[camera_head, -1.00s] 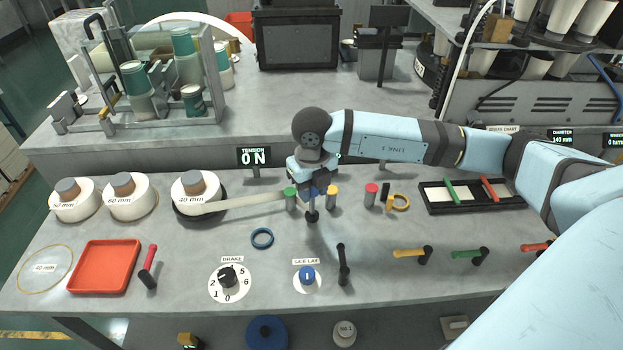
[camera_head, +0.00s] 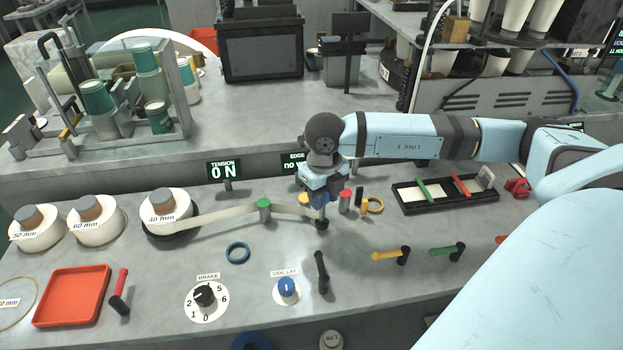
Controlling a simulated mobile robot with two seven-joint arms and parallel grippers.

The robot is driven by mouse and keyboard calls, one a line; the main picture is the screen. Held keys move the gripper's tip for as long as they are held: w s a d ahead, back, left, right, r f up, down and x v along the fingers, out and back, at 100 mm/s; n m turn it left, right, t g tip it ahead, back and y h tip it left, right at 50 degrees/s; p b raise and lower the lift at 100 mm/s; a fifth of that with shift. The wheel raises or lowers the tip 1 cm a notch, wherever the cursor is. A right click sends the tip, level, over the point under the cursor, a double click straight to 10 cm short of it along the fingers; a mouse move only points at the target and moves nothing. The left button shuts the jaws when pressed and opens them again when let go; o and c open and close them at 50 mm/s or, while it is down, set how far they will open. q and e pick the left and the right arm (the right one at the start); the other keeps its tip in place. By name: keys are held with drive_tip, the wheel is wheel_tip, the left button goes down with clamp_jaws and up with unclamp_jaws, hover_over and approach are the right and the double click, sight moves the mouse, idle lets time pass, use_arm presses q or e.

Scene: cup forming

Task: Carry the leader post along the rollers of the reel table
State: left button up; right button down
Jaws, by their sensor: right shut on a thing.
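My right gripper (camera_head: 322,202) is shut on the leader post, whose dark foot (camera_head: 322,224) shows just below the fingers, low over the reel table (camera_head: 250,275). The pale web (camera_head: 220,213) runs from the 40 mm reel (camera_head: 168,206) rightward past the green-topped roller (camera_head: 264,210) to the post. The red-topped roller (camera_head: 345,202) stands close right of the gripper. My left gripper is out of view.
A black handle (camera_head: 321,270), a blue side-lay knob (camera_head: 288,288) and a brake dial (camera_head: 206,298) stand in front. A blue ring (camera_head: 238,252) lies near the web. A black tray (camera_head: 445,193) is at right. The tension display (camera_head: 224,171) reads 0 N.

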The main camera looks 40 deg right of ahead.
drive_tip(key=shift+w+d+b, duration=1.35)
drive_tip(key=shift+w+d, duration=2.35)
drive_tip(key=shift+w, duration=0.25)
drive_tip(key=shift+s+d+b, duration=1.2)
drive_tip(key=shift+s+d, duration=2.2)
drive_tip(key=shift+d, duration=1.95)
use_arm(q)
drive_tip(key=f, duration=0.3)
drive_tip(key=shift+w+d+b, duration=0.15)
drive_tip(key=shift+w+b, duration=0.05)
drive_tip(key=shift+b, duration=0.15)
use_arm(e)
drive_tip(key=s+a, duration=0.2)
drive_tip(key=s, duration=0.2)
drive_tip(key=shift+s+a, duration=0.2)
drive_tip(key=shift+a, duration=0.2)
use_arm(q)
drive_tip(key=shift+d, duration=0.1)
